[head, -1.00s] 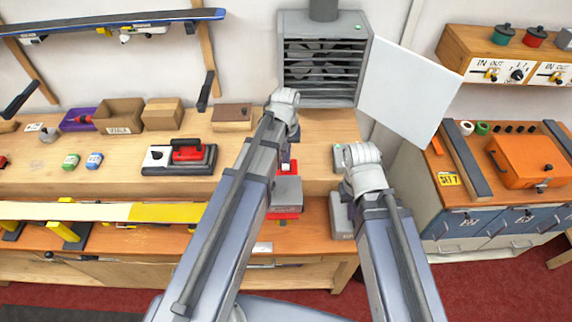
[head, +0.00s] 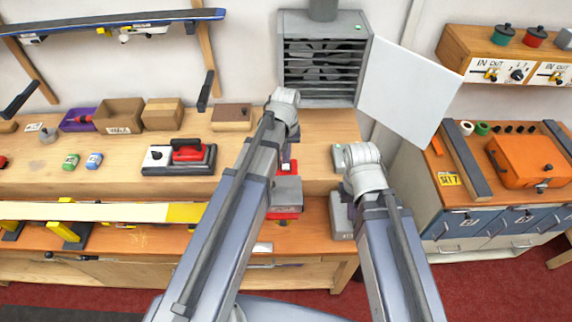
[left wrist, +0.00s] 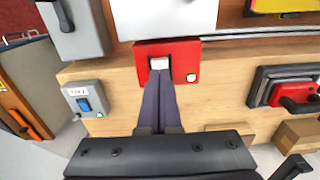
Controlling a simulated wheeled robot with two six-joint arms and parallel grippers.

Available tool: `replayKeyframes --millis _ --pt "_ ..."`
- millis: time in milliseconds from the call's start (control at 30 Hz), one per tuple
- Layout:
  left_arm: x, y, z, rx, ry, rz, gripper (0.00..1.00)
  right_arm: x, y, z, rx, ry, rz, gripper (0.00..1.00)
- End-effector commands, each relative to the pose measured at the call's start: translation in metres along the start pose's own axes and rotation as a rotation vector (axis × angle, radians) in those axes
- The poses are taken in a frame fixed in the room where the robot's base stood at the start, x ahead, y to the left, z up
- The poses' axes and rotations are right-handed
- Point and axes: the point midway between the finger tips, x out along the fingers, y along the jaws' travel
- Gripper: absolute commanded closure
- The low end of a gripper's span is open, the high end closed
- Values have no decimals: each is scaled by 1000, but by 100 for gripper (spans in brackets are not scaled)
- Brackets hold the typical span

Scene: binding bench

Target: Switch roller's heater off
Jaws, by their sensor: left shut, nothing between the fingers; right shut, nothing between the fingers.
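A grey and red machine (head: 287,190) stands beside the red box. I cannot read which device the box serves. My right arm reaches in from below at the right; its fingers are hidden.
A grey switch box (left wrist: 85,98) with a blue rocker sits beside the red one, near a grey unit (head: 342,215). A white panel (head: 408,92) stands at the back right. Bench around the red box is mostly clear.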

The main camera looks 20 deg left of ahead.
Motion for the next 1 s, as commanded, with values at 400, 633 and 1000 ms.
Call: replayKeyframes --millis 400,633,1000 --pt "4 0 0 0 0 0 100 4 0 0 0 0 0 100" --pt "8 0 0 0 0 0 100 8 -1 0 0 0 0 100" --pt "13 0 0 0 0 0 100 13 -1 -1 0 0 0 100"
